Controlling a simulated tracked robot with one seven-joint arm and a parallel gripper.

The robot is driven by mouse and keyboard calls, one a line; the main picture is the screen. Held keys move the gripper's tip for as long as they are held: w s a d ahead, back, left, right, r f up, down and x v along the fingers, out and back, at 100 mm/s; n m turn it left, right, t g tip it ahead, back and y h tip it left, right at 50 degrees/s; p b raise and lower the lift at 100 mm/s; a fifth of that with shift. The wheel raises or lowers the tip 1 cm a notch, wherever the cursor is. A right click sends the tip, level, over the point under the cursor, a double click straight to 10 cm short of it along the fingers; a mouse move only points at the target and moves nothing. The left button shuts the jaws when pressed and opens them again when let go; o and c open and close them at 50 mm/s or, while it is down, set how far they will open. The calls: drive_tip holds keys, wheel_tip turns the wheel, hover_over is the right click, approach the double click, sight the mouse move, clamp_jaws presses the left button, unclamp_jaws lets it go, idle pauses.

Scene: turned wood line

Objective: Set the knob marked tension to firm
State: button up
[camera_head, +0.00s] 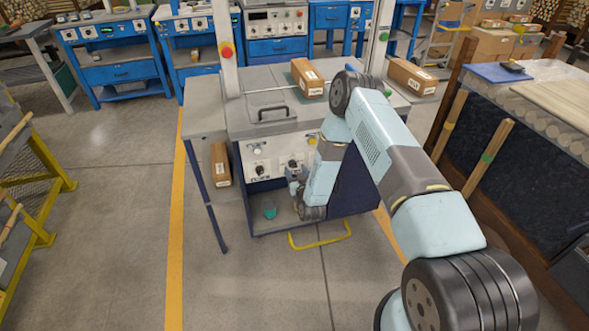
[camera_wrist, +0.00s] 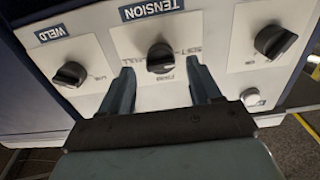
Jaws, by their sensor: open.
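The tension knob (camera_wrist: 160,58) is a black knob on a white panel (camera_wrist: 108,52), under a dark blue label reading TENSION (camera_wrist: 151,9). Small lettering sits around it, too unclear to read surely, and I cannot tell where its pointer stands. My gripper (camera_wrist: 160,68) is open, with one finger on each side of the knob's lower part. I cannot tell whether the fingers touch it. In the camera_head view my gripper (camera_head: 296,180) is at the panel (camera_head: 256,157) on the front of the grey machine, and my arm hides part of it.
A black knob (camera_wrist: 72,74) under a WELD label is to the left, and another black knob (camera_wrist: 275,41) to the right. A pale round button (camera_wrist: 250,96) is below that. A yellow bar (camera_head: 320,238) stands low in front.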

sight(293, 165)
drive_tip(key=shift+x, duration=1.15)
drive_tip(key=shift+c, duration=0.2)
drive_tip(key=c, duration=1)
